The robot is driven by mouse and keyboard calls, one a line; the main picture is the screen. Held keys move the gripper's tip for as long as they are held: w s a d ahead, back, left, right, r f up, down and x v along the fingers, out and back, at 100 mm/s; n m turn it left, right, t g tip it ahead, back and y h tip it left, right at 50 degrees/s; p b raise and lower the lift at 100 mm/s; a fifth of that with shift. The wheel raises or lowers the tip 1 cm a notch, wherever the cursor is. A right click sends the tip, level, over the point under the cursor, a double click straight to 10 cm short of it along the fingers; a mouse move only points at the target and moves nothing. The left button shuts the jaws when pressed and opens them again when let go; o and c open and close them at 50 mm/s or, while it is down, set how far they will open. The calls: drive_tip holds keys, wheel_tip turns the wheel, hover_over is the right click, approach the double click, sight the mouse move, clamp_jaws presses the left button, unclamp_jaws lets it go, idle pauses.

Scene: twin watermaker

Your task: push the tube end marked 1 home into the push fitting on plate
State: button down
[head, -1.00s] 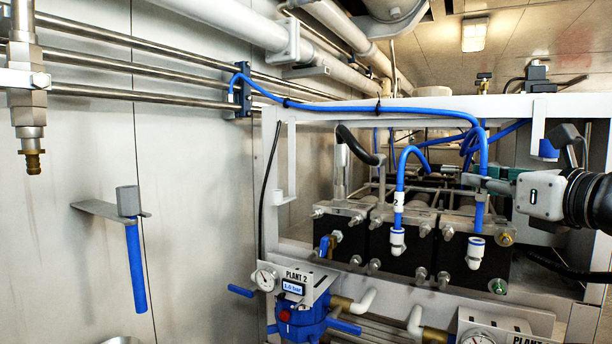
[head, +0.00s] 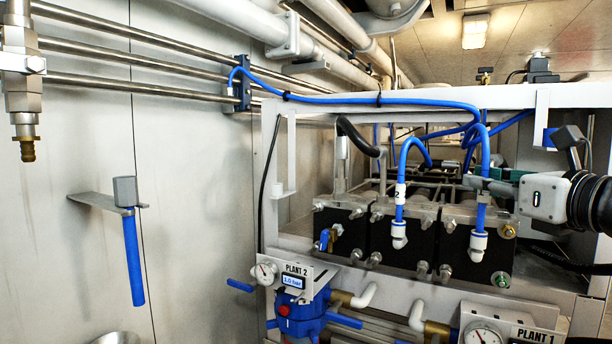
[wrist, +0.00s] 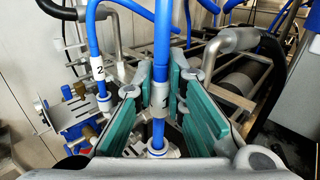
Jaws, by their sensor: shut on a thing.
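The blue tube end marked 1 (wrist: 160,96) has a white sleeve and hangs down between the teal-padded fingers of my gripper (wrist: 161,88). My gripper also shows in the head view (head: 481,184) and is shut on this tube from the right. The tube's lower end (head: 480,217) meets the mouth of the white push fitting with a blue collar (head: 478,243). This push fitting also shows in the wrist view (wrist: 157,149), straight below the fingers. The tube is upright and lined up with it. How deep it sits inside is hidden.
A second blue tube marked 2 (head: 400,195) stands in its own white fitting (head: 398,236) to the left. Black blocks with metal bolts (head: 405,240) lie below. A white frame (head: 540,105) surrounds the area. A black hose (wrist: 275,80) is at the right in the wrist view.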

drive_tip(key=shift+f+b, duration=0.65)
drive_tip(key=shift+f, duration=0.15)
drive_tip(key=c, duration=1.6)
unclamp_jaws()
drive_tip(key=shift+o, duration=0.2)
drive_tip(key=s+d, duration=0.2)
drive_tip(key=s, duration=1)
drive_tip(key=shift+d, duration=0.15)
drive_tip(key=shift+w, duration=0.1)
